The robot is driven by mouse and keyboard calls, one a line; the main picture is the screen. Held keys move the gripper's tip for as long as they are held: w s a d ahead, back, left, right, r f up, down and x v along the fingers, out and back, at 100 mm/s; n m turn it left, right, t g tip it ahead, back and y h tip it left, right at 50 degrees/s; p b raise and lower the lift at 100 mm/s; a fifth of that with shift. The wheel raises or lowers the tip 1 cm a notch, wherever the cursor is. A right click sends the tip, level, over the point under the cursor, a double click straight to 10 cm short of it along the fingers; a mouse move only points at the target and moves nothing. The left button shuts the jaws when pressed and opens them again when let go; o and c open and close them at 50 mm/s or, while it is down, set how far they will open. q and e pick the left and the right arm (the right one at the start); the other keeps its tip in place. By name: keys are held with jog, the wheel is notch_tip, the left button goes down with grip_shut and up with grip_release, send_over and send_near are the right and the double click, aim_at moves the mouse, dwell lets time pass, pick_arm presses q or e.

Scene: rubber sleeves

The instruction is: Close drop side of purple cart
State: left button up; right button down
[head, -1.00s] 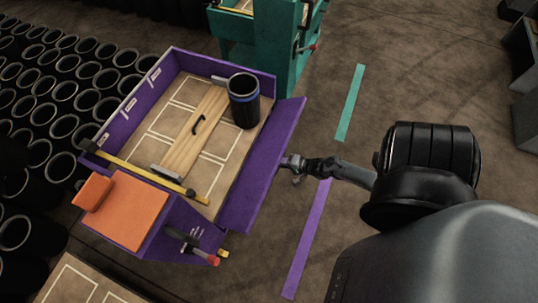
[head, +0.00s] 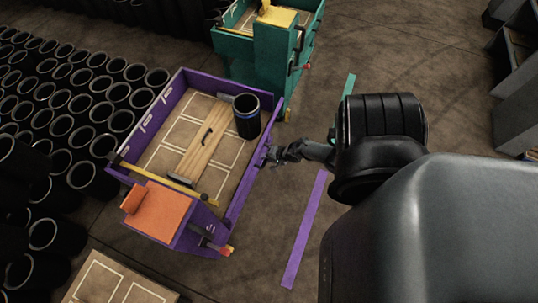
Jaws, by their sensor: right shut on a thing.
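The purple cart (head: 166,98) stands left of centre in the head view. Its drop side (head: 238,188) is the long purple panel along the right edge, and it looks nearly upright, in line with the cart's edge. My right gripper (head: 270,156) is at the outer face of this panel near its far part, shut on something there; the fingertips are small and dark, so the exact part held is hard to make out. On the cart bed are a wooden board (head: 202,142) with a dark handle and a black sleeve (head: 247,118) with a blue band. My left gripper is not in view.
A teal cart (head: 262,60) stands just behind the purple cart. Many black rubber sleeves (head: 60,105) fill the left. An orange-topped box (head: 160,212) is at the cart's near end. Floor with a purple stripe (head: 304,230) is open on the right.

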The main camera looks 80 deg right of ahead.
jog(key=w, duration=0.2)
jog(key=r, duration=0.1)
jog(key=shift+w+d+r+p, duration=0.1)
jog(key=shift+w+d+p, duration=0.25)
jog(key=shift+w, duration=0.05)
jog(key=c, duration=1.2)
grip_release()
jog(key=shift+r, duration=0.15)
jog(key=shift+p+v, duration=2.9)
jog(key=shift+v, duration=2.4)
